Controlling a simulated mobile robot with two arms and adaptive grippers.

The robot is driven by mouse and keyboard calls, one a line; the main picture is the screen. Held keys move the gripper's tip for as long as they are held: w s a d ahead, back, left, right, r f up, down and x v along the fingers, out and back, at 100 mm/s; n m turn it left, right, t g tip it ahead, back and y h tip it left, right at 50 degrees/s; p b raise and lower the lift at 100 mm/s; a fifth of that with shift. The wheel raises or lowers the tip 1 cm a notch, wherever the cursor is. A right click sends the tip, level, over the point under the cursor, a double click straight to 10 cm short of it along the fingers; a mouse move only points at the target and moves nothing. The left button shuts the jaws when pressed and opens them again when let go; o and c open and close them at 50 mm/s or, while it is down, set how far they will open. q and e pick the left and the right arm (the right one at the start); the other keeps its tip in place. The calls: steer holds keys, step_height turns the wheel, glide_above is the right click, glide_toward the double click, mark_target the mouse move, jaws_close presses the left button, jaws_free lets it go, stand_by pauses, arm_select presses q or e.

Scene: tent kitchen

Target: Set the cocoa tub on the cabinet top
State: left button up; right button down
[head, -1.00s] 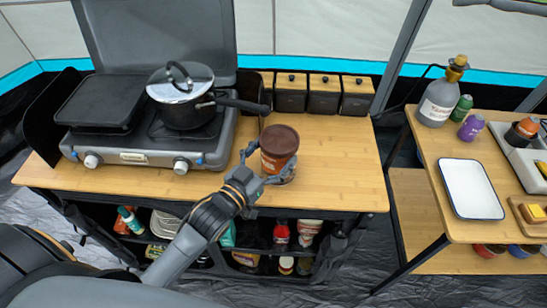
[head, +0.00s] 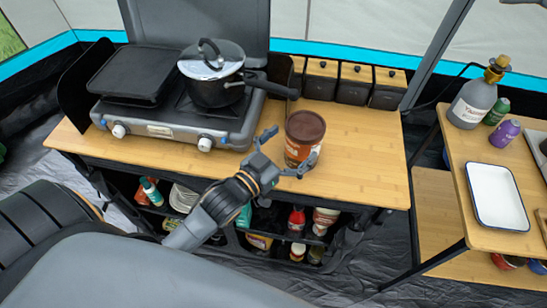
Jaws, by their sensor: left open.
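The cocoa tub (head: 304,138), brown with a dark lid and an orange label, stands upright on the wooden cabinet top (head: 365,160), right of the stove. My left gripper (head: 291,152) is at the tub's front left side with its fingers spread. One finger is left of the tub and the other is in front of its lower right. The gripper is open; whether a finger touches the tub I cannot tell. My right gripper is not in view.
A camp stove (head: 175,124) with a lidded pot (head: 212,80) fills the cabinet's left part. Several dark canisters (head: 354,84) line the back edge. The cabinet top right of the tub is clear. A side table with a white tray (head: 497,196) stands at right.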

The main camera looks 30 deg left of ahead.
arm_select(q)
steer(key=b+v, duration=0.1)
steer(key=v, duration=0.9)
steer(key=shift+b, duration=0.3)
steer(key=shift+s, duration=0.15)
